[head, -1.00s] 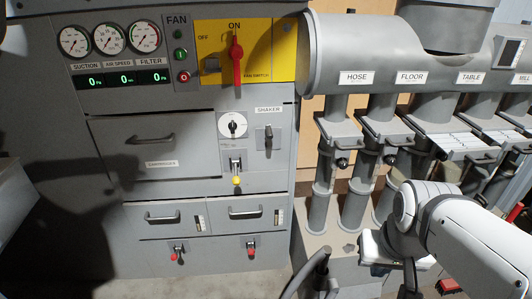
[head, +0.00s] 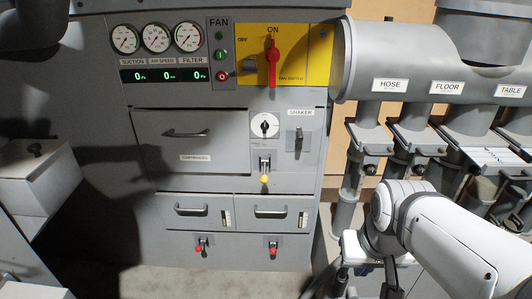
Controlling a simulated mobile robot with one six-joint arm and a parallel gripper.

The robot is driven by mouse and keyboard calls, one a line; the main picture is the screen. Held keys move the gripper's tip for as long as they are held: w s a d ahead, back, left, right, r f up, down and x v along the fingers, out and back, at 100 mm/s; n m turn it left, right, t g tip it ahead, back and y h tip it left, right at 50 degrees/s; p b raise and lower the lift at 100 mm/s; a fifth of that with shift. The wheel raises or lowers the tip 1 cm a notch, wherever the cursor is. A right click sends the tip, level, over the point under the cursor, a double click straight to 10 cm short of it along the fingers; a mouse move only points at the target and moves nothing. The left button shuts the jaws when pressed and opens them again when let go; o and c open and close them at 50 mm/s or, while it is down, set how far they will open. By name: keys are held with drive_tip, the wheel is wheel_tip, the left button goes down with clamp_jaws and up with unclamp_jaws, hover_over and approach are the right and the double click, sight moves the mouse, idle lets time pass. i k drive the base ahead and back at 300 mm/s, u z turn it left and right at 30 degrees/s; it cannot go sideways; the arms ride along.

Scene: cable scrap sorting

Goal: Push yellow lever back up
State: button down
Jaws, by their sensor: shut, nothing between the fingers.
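The yellow lever (head: 264,178) is a small toggle with a yellow knob on the grey cabinet front, under the round white dial. Its knob hangs down below its metal bracket. My gripper (head: 388,278) is at the bottom of the head view, below my white wrist, right of the cabinet and well apart from the lever. It is shut and empty; its tips are partly cut off by the lower edge.
Two red-knobbed levers (head: 201,248) sit lower on the cabinet, below two drawers (head: 284,211). The red fan switch (head: 272,62) points to ON. Grey duct pipes (head: 400,70) with gate handles stand at the right. A grey box (head: 38,180) is at the left.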

sight(264, 178)
drive_tip(key=u, duration=0.1)
drive_tip(key=i, duration=1)
drive_tip(key=u, duration=0.05)
